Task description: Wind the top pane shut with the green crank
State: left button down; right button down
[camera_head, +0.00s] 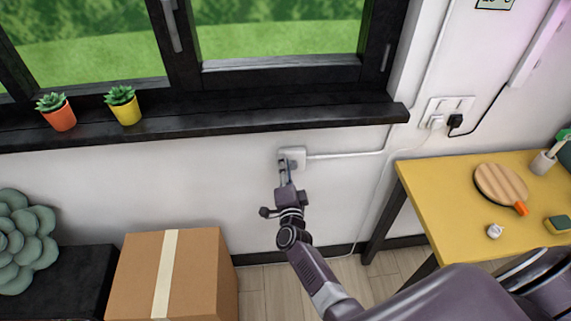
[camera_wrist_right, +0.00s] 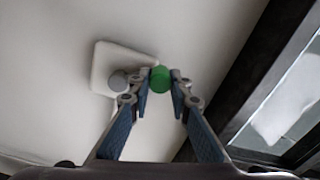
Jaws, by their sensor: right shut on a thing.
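The green crank (camera_wrist_right: 160,78) shows as a round green knob between the fingertips of my right gripper (camera_wrist_right: 160,90) in the right wrist view. The fingers are shut on it. Beside it, a white wall box (camera_wrist_right: 104,58) carries a round grey knob (camera_wrist_right: 119,80). In the head view the same white box (camera_head: 296,153) sits on the wall below the window sill, with my right gripper (camera_head: 284,172) at it; the green knob is not distinguishable there. The window (camera_head: 185,45) is cut off at the top, so the top pane is not visible. My left gripper is out of view.
The dark sill (camera_head: 250,122) juts out above the gripper and holds an orange pot (camera_head: 60,116) and a yellow pot (camera_head: 126,110). A cardboard box (camera_head: 200,265) stands below left. A yellow table (camera_head: 430,200) stands at right. The wall around the white box is mostly clear.

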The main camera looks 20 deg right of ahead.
jog(key=shift+a, duration=0.15)
jog(key=c, duration=1.8)
grip_release()
jog(key=shift+w, duration=0.1)
jog(key=shift+o, duration=0.2)
jog(key=v, duration=0.7)
jog(key=shift+s, duration=0.25)
